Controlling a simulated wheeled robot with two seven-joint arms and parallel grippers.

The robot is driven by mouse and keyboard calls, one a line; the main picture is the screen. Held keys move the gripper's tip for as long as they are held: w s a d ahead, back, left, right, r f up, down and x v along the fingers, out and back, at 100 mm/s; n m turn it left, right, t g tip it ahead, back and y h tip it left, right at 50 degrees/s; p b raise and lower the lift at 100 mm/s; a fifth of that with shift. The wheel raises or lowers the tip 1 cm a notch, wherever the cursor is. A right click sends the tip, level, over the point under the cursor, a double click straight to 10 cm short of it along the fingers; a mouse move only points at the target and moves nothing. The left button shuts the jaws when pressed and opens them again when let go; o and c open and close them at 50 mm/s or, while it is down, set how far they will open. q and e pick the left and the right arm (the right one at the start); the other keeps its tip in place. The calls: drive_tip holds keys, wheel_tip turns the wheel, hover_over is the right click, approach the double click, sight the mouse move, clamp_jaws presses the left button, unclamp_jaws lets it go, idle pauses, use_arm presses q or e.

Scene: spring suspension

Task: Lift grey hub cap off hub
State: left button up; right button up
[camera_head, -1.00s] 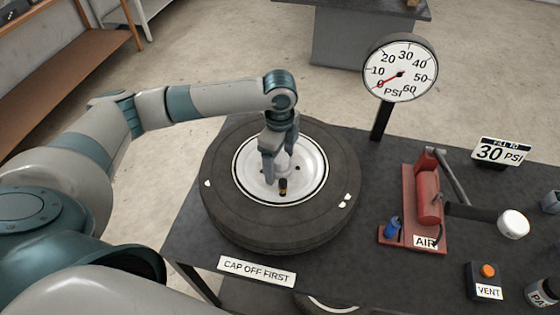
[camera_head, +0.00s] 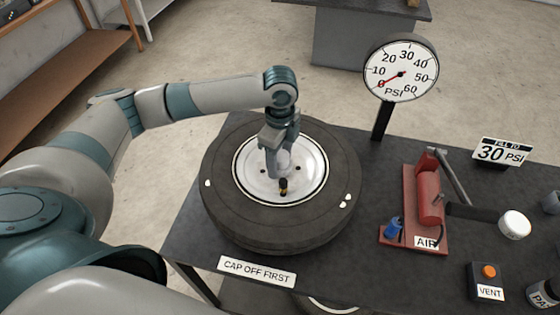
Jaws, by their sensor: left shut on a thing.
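A black tyre (camera_head: 235,220) lies flat on the dark table with its white wheel face (camera_head: 308,182) upward. My left gripper (camera_head: 279,165) points down over the wheel's centre and is shut on the grey hub cap (camera_head: 285,162), which shows only in part between the fingers. The fingers hide most of the hub, so I cannot tell whether the cap is clear of it. A small dark valve stem with a yellowish band (camera_head: 283,187) stands just in front of the fingers. My right gripper is not in view.
A pressure gauge (camera_head: 401,70) on a post stands behind right of the tyre. A red air pump (camera_head: 428,195), a "30 PSI" sign (camera_head: 501,153) and a vent button box (camera_head: 487,280) are to the right. A "CAP OFF FIRST" sign (camera_head: 256,271) is at the front edge.

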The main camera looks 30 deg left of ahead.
sight(281, 156)
use_arm(q)
drive_tip(key=r+b, duration=0.1)
drive_tip(key=r, duration=0.2)
drive_tip(key=shift+d+r+b, duration=0.15)
drive_tip(key=shift+d+b, duration=0.05)
drive_tip(key=shift+b, duration=0.1)
drive_tip(key=s+d+r+b, duration=0.3)
drive_tip(key=d+r, duration=0.4)
drive_tip(key=d, duration=0.3)
drive_tip(key=shift+s+d, duration=0.15)
drive_tip(key=shift+d, duration=0.25)
wheel_tip(281, 156, up, 5)
drive_tip(key=p, duration=0.6)
drive_tip(key=shift+f, duration=0.1)
